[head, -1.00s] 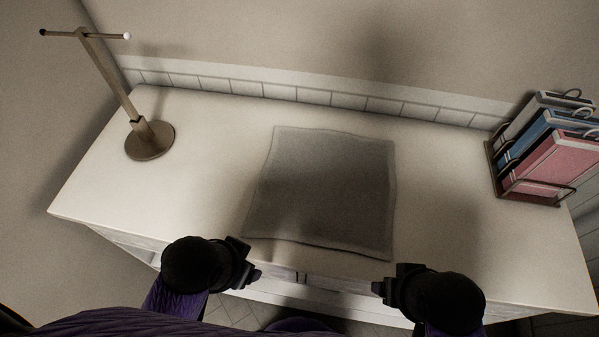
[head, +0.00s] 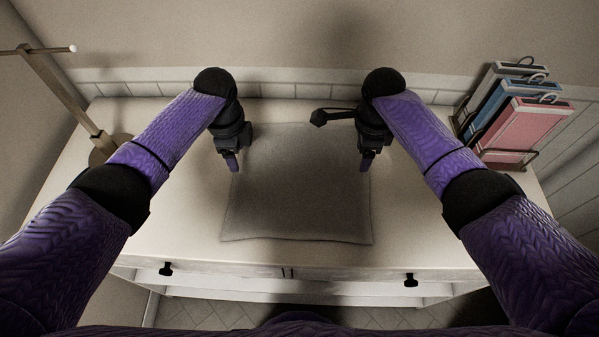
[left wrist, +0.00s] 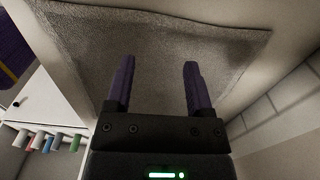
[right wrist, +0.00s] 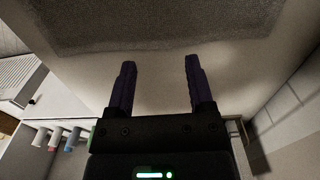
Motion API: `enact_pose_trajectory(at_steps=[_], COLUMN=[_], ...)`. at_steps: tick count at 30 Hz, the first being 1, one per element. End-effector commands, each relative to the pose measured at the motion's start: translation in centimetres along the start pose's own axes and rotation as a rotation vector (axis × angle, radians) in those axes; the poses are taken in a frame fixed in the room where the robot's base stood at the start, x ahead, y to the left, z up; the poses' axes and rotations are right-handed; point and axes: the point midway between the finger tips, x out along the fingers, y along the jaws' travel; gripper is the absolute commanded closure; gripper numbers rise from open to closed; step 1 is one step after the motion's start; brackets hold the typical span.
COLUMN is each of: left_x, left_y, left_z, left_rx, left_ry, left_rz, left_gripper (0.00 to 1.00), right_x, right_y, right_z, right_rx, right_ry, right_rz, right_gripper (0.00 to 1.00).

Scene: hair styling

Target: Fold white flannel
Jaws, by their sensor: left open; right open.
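The flannel (head: 295,195) lies flat and unfolded on the white tabletop, looking grey in the shade. My left gripper (head: 232,163) is open and empty, pointing down by the flannel's left edge. In the left wrist view, its fingers (left wrist: 157,65) overlap the flannel (left wrist: 100,45). My right gripper (head: 366,162) is open and empty by the flannel's right edge. In the right wrist view, its fingers (right wrist: 159,62) show over bare tabletop, just short of the flannel's edge (right wrist: 160,30). I cannot tell how high either gripper is. The flannel's far corners are partly hidden by my grippers.
A metal stand (head: 72,95) with a crossbar is at the left back. A rack of blue, white and pink folders (head: 525,130) stands at the right back. The wall closes off the rear. Drawer knobs (head: 411,280) show at the front. Bare tabletop (head: 180,215) lies beside the flannel.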

Motion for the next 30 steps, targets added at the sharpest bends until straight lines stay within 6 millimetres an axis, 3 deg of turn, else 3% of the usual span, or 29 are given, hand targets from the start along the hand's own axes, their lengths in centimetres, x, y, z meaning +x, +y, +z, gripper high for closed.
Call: enact_pose_trajectory(at_steps=[4,9,23,30], left_x=[3.5,5.3,6.5,6.3], left_y=[0.1,0.0,0.1,0.1], left_z=[0.0,-0.1,0.0,0.0], left_rx=[-0.002,-0.002,-0.002,-0.002], left_ry=[-0.002,0.002,0.0,0.0], left_rz=[0.004,0.001,0.0,0.001], left_gripper=[0.32,0.32,0.32,0.57], right_x=[3.5,5.3,6.5,6.3], right_y=[0.1,0.0,0.0,0.1], right_z=[0.0,0.1,0.0,0.0], right_rx=[0.0,-0.003,-0.004,-0.004], right_ry=[0.002,-0.002,0.001,0.001], right_rz=[0.002,0.001,-0.001,0.0], right_gripper=[0.32,0.32,0.32,0.57])
